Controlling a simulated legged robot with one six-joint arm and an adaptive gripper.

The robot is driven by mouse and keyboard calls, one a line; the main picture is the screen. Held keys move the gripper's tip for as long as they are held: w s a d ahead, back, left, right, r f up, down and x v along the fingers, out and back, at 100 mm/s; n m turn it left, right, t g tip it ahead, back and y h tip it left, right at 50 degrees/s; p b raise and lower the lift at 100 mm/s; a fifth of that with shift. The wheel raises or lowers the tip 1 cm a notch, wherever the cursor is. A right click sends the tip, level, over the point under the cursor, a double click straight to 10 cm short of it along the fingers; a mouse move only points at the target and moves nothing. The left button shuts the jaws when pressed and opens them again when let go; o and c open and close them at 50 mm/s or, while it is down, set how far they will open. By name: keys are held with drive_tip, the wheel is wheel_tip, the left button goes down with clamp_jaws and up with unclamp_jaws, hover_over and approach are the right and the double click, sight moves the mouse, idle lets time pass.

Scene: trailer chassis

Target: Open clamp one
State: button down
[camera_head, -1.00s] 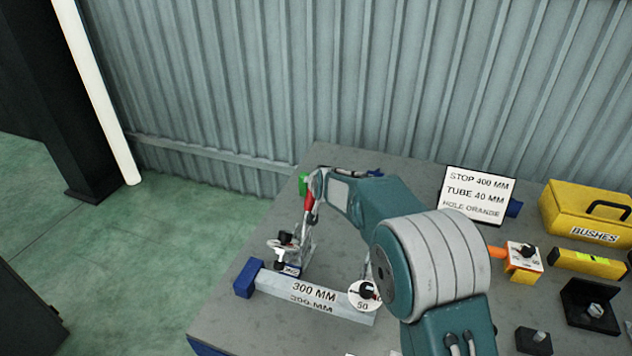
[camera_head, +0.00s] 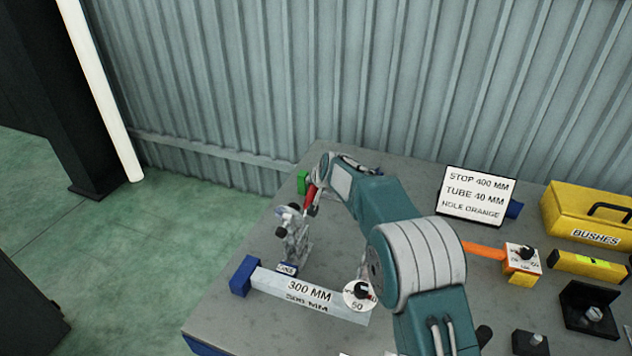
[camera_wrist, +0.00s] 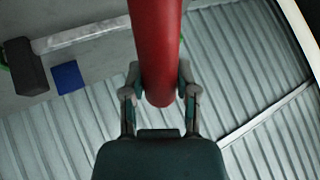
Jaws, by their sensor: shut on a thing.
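A metal toggle clamp (camera_head: 295,240) stands on the bench behind the left part of the bar marked 300 MM (camera_head: 275,283). A small label, hard to read, sits at its base. Its pressing arm with dark tips is raised clear of the bar. Its red handle (camera_head: 310,196) points up toward my gripper. In the wrist view the red handle (camera_wrist: 155,45) runs between both fingers of my gripper (camera_wrist: 158,88), which is shut on it. In the head view my gripper (camera_head: 317,182) is small and partly hidden by my arm.
A sign (camera_head: 476,196), a yellow BUSHES box (camera_head: 590,214) and an orange tool (camera_head: 484,248) lie right. A corrugated wall (camera_head: 330,80) stands behind.

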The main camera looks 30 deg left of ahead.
drive_tip(key=shift+w, duration=0.2)
idle(0.3)
drive_tip(key=shift+c, duration=1.8)
unclamp_jaws()
drive_tip(key=shift+w+a+f, duration=0.1)
drive_tip(key=shift+a+f, duration=0.1)
drive_tip(key=shift+a, duration=0.05)
drive_tip(key=shift+s+d+r, duration=0.2)
drive_tip(key=shift+d+r, duration=0.2)
drive_tip(key=v, duration=1)
drive_tip(key=shift+r, duration=0.4)
drive_tip(key=shift+s+d, duration=0.1)
